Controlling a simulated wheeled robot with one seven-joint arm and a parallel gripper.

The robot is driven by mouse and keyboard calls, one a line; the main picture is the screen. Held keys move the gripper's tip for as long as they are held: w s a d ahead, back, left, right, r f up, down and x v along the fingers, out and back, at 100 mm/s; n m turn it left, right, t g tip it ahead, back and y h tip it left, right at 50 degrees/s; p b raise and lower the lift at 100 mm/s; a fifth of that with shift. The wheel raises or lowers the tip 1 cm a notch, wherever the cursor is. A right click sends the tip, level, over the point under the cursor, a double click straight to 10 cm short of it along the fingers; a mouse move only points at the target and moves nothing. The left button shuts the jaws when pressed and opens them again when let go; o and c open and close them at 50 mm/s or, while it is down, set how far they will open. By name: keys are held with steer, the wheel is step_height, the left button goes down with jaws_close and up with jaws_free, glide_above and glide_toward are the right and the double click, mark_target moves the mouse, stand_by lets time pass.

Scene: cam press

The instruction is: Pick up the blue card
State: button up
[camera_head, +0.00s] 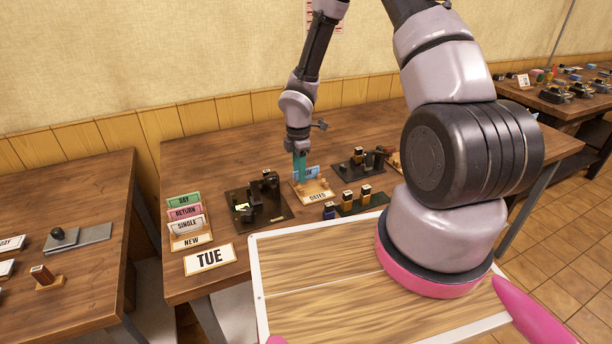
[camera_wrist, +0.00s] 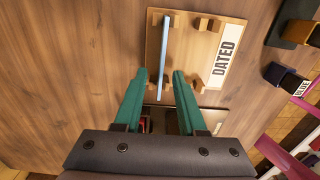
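The blue card (camera_head: 313,171) stands upright in the wooden rack (camera_head: 326,196) labelled DATED. In the wrist view the card (camera_wrist: 164,50) shows edge-on as a thin pale-blue strip along the rack (camera_wrist: 185,50). My gripper (camera_head: 300,178) points down at the rack, and its teal fingers partly cover the card in the head view. In the wrist view my gripper (camera_wrist: 159,76) is open, and the card's near end appears between the two fingers with a gap on each side. I cannot tell how far down the fingers reach along the card.
A black press (camera_head: 258,204) stands left of the rack, and another dark device (camera_head: 358,165) is behind it to the right. Stamps on a green stand (camera_head: 360,203) sit close at the right. The NEW rack (camera_head: 190,241) holds several cards at the left.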

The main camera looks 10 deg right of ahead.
steer(key=shift+f, duration=0.4)
jaws_close()
